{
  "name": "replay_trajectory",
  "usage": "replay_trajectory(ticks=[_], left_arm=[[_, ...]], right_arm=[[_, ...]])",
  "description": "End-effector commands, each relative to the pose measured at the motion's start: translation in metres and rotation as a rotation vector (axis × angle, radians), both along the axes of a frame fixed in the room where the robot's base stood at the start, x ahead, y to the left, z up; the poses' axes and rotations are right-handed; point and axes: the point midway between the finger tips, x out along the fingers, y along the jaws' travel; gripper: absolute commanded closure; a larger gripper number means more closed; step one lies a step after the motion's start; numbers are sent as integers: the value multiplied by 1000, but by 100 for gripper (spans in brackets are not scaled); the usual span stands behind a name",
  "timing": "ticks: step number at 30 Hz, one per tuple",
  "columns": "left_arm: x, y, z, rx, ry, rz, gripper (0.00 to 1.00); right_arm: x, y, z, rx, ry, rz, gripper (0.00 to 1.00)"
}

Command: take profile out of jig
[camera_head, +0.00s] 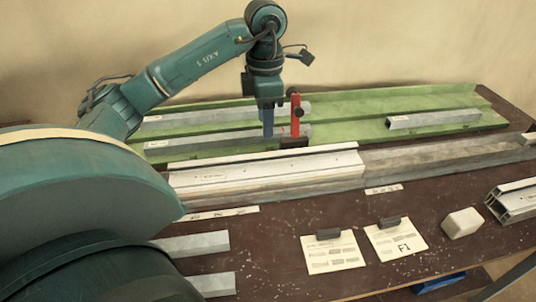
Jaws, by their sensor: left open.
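A long pale profile (265,172) lies in the middle of the bench, in line with a long grey rail-like jig (435,154). A red upright clamp lever (296,116) with a black base stands just behind the profile. My left gripper (268,121) points down beside the lever, on its left, above the green tray. It is open, with nothing seen between its fingers; one finger shows clearly. Whether it touches the lever, I cannot tell. The profile's left end is close to my arm's large teal housing, which hides part of the bench. My right gripper is not in view.
A green tray (350,104) behind holds several grey bars, one at right (433,119). In front lie two paper cards (333,252) with black clips, a white block (462,223), a hollow profile end (513,202) and two grey bars at lower left (195,243).

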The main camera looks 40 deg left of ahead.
Motion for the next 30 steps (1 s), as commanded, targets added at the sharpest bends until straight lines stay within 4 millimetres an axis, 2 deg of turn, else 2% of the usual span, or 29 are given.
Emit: replay_trajectory(ticks=[1,6,11,19,23,29,30], left_arm=[[-1,0,-13,-1,3,-1,56],[0,0,-31,0,0,-1,56],[0,0,-42,0,0,-1,56],[1,0,-81,0,2,0,56],[2,0,-88,1,-1,-1,56],[2,0,-89,0,-1,-1,56],[2,0,-89,0,-1,-1,59]], right_arm=[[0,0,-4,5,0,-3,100],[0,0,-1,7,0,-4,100],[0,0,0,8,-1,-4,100],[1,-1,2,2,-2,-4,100],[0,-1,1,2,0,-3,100],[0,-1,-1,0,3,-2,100],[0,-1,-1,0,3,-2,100]])
